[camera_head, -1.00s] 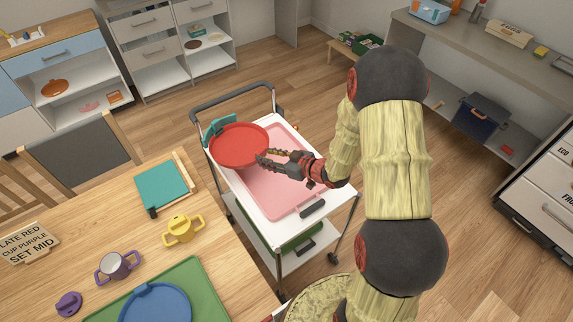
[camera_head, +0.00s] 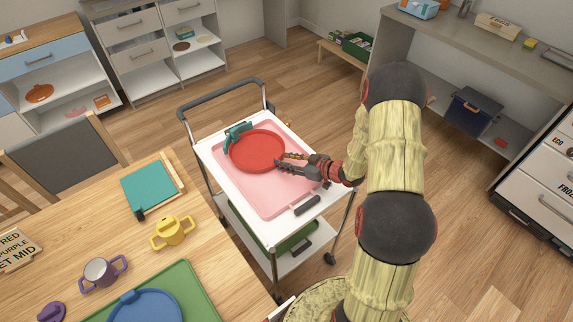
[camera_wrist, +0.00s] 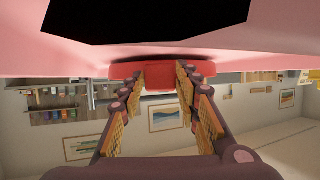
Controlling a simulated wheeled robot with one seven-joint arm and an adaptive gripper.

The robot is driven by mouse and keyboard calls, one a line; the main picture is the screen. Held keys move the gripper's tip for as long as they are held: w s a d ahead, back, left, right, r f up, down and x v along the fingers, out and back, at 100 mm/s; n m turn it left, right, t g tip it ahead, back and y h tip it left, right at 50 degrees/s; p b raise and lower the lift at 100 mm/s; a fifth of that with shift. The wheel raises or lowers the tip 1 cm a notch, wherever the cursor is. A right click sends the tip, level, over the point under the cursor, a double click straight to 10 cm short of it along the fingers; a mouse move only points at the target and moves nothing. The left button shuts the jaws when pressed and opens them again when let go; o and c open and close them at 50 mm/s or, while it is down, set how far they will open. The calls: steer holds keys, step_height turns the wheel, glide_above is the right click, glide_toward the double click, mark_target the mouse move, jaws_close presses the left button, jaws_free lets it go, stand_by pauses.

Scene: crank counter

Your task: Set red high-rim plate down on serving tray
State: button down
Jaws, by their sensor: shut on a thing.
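The red high-rim plate (camera_head: 257,150) is level over the far part of the pink serving tray (camera_head: 268,198). It looks very low over the tray; whether it touches the tray I cannot tell. My gripper (camera_head: 284,161) reaches in from the right and is shut on the plate's near right rim. In the wrist view, the red plate rim (camera_wrist: 158,74) shows between my fingers (camera_wrist: 162,80), with the pink tray surface (camera_wrist: 225,55) close by. The tray lies on the white cart top and has a dark handle (camera_head: 307,205) at its near end.
A teal object (camera_head: 237,134) sits beside the plate at the cart's far left. The white cart (camera_head: 213,152) has a grey push bar (camera_head: 222,92).

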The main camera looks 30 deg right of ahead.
steer(key=shift+w+f, duration=0.1)
steer(key=shift+f, duration=0.2)
steer(key=shift+r, duration=0.1)
steer(key=c, duration=1.3)
jaws_free()
steer(key=shift+d, duration=0.1)
